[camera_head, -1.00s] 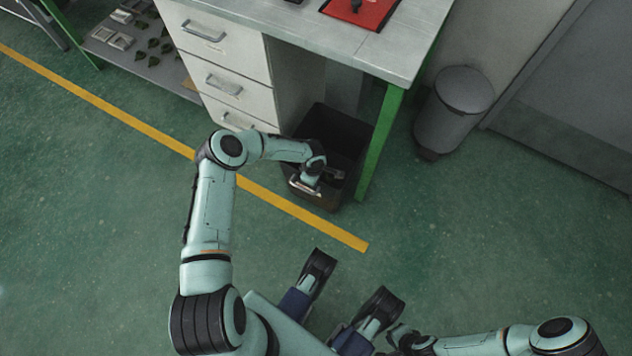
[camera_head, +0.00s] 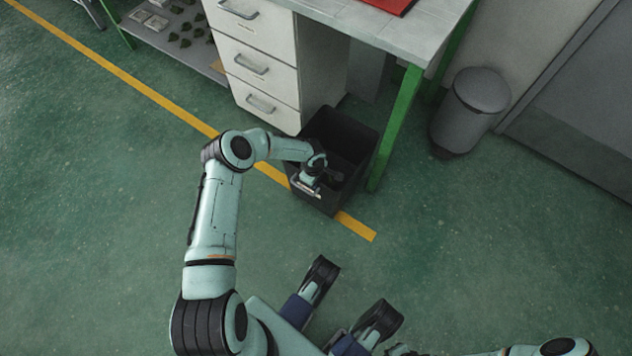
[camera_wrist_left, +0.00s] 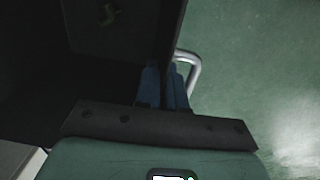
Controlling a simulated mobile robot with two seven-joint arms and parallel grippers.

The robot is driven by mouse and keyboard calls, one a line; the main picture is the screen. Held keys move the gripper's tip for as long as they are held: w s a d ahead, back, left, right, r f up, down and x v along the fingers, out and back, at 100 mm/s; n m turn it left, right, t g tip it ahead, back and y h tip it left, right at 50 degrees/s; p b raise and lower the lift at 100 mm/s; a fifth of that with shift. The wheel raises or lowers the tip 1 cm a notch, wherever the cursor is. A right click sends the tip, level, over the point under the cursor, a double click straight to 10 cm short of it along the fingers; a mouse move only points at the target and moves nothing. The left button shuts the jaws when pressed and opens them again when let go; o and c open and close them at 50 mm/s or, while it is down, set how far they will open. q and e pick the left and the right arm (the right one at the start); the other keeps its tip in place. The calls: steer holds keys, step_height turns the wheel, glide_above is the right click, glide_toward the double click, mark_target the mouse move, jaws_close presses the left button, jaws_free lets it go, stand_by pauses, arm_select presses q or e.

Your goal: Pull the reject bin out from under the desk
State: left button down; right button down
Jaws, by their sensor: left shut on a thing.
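The reject bin, a dark open-topped bin (camera_head: 357,140), stands upright on the floor between the white drawers and the green desk leg. Its front part sticks out from under the desk and overlaps the yellow floor line. A silver bar handle (camera_wrist_left: 192,68) is on its near side. My left gripper (camera_head: 310,184) is at this near side, shut on the handle; its blue fingers (camera_wrist_left: 165,86) show beside the bin wall in the wrist view. Part of my right arm shows at the bottom right; its gripper is not seen.
The desk (camera_head: 400,30) has a green leg (camera_head: 396,130) right beside the bin and a drawer unit (camera_head: 262,70) on its left. A grey pedal bin (camera_head: 470,110) stands by the wall at right. The green floor in front is clear.

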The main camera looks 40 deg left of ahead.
arm_select(q)
steer(key=shift+s, duration=0.3)
arm_select(e)
steer(key=shift+s+d, duration=0.15)
steer(key=shift+s, duration=0.15)
arm_select(q)
steer(key=c, duration=1.1)
jaws_free()
steer(key=shift+c, duration=0.2)
steer(key=shift+w, duration=0.1)
